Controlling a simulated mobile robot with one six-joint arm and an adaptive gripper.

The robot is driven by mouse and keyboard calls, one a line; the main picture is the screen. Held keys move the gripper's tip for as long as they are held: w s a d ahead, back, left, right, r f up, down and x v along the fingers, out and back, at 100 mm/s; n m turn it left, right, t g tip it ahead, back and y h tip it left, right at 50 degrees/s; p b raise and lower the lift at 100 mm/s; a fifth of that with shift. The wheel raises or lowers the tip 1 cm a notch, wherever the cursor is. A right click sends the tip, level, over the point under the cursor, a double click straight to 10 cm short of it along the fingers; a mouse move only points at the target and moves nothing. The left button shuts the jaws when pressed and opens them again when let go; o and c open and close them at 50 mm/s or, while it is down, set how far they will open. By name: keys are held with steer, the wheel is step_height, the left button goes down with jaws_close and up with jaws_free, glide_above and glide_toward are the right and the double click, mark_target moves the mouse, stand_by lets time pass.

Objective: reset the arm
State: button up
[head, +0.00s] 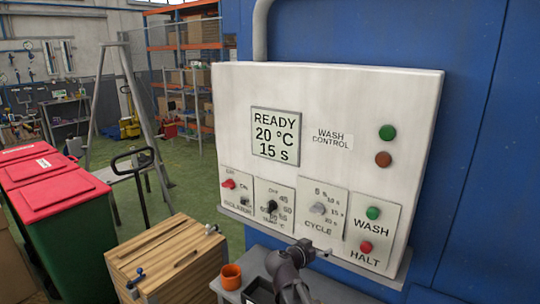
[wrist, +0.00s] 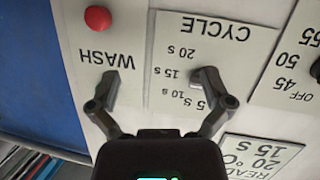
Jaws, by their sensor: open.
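My gripper (head: 312,250) is in front of the lower part of the white wash control panel (head: 345,90). In the wrist view, which is upside down to the panel, my gripper (wrist: 160,76) has its two fingers spread, with nothing between them. The left finger is over the wash plate below the word WASH, and the green button there is hidden. The right finger overlaps the grey cycle knob (wrist: 196,74); whether they touch, I cannot tell. The red halt button (wrist: 97,18) is clear of the fingers. The display (head: 275,135) reads READY, 20 °C, 15 S.
A red isolator switch (head: 228,184) and a black temperature knob (head: 271,207) are on the panel's left. A wooden crate (head: 165,255) and red-lidded bins (head: 45,185) are at left. Green floor shows behind them.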

steer(key=s+d+f+n+g+y, duration=0.35)
steer(key=s+d+f+g, duration=0.2)
steer(key=s+f, duration=0.4)
steer(key=s+a+f+n+g+y, duration=0.3)
steer(key=s+a+f+g+y, duration=0.1)
steer(key=s+y, duration=0.3)
steer(key=shift+s+n+g, duration=0.15)
steer(key=shift+n+g, duration=0.2)
steer(key=shift+a, duration=0.1)
stand_by(0.8)
